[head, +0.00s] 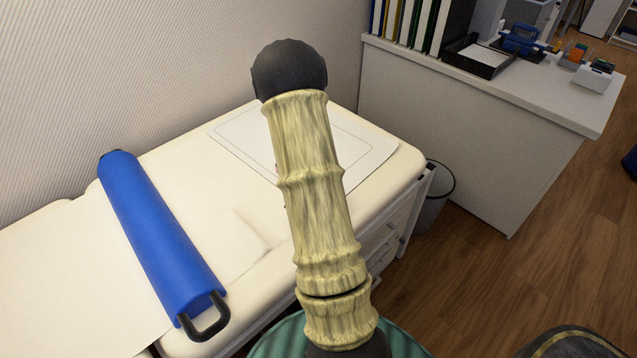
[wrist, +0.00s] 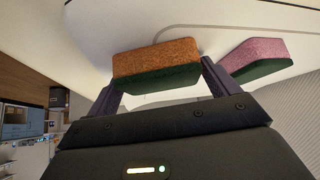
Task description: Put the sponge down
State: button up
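An orange-brown sponge (wrist: 155,60) with a dark green layer sits between the two fingers of my gripper (wrist: 160,78) in the wrist view. The fingers meet its left and right sides, so my gripper appears shut on it. I cannot tell whether the sponge touches the surface beyond it. A pink sponge (wrist: 254,55) with a green layer lies just right of the right finger, apart from the orange one. In the head view my arm hides the gripper and both sponges.
A cream padded couch (head: 385,188) bears a white outlined sheet (head: 235,140) and a blue roll (head: 160,235) with a black handle. A bin (head: 436,195) stands beside it. A white desk (head: 470,130) holds a black tray (head: 480,58). The couch between roll and sheet looks clear.

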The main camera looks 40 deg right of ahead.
jog(key=shift+o, duration=0.7)
jog(key=shift+r, duration=0.1)
jog(key=shift+r, duration=0.15)
jog(key=p+v, duration=0.3)
jog(key=v, duration=0.9)
jog(key=shift+p, duration=0.4)
